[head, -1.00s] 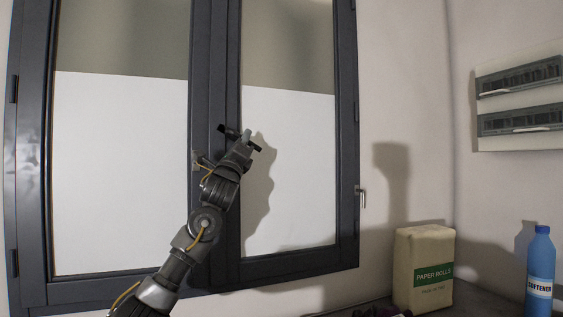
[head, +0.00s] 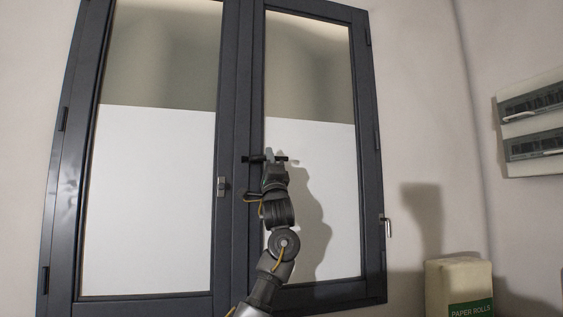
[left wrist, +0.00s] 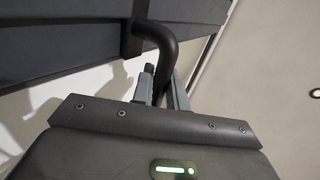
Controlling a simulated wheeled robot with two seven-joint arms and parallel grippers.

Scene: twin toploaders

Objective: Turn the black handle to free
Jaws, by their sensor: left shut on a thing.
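A dark grey two-pane window (head: 232,120) fills the middle of the head view. The black handle (head: 252,158) is on its central post and lies about level, pointing right over the right pane. My left gripper (head: 275,162) is at the handle, its arm rising from below. In the left wrist view the handle (left wrist: 160,38) comes out of the dark frame, bends, and runs down between the two fingers (left wrist: 163,88). The gripper is shut on it. The gripper partly hides the handle in the head view. My right gripper is not in view.
A small grey latch (head: 222,187) sits on the left sash beside the post. A metal lever (head: 387,226) is at the window's right edge. A paper rolls pack (head: 458,285) stands lower right. A breaker panel (head: 532,125) hangs on the right wall.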

